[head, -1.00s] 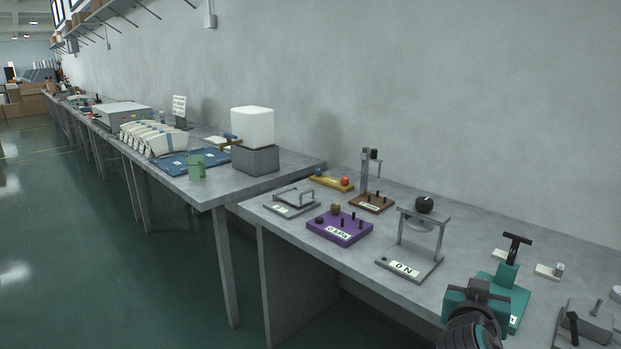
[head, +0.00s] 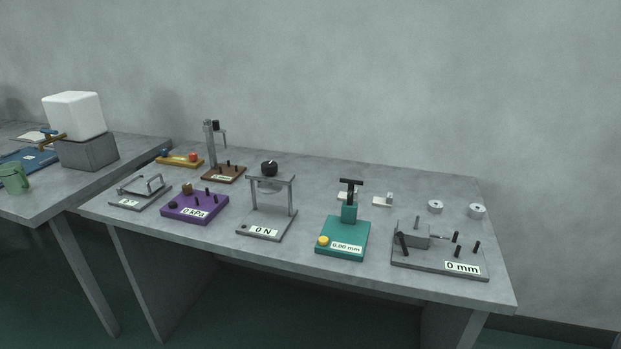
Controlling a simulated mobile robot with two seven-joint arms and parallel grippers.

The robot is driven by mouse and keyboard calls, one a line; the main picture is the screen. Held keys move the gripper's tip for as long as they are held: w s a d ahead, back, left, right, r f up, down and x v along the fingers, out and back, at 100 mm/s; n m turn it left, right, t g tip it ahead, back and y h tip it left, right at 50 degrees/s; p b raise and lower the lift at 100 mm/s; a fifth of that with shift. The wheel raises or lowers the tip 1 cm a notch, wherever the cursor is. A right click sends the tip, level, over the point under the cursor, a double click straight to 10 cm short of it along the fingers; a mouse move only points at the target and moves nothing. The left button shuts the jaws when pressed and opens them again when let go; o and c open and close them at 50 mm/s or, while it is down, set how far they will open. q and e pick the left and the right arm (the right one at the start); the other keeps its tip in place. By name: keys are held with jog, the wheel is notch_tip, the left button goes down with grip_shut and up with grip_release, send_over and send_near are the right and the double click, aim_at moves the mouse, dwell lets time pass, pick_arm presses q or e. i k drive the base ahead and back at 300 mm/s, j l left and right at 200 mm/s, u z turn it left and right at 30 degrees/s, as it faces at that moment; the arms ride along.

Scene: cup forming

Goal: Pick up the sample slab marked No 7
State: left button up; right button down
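I cannot make out any slab marked No 7 in the head view; no readable "7" shows. Two small pale pieces lie behind the teal gauge, one at its left back (head: 343,224) partly hidden by the gauge and one further right (head: 383,201). I cannot tell whether either is a slab or read any mark on them. Neither of my grippers is in view.
The grey bench (head: 330,278) carries a purple 0 kPa device (head: 194,208), a 0 N stand (head: 266,226), a teal 0.00 mm gauge (head: 342,240) and a grey 0 mm device (head: 440,258). Two round weights (head: 435,206) stand at the right back. The white block (head: 75,115) is on the left table.

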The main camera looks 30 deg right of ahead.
aim_at(386, 203)
jog(key=z, duration=1.45)
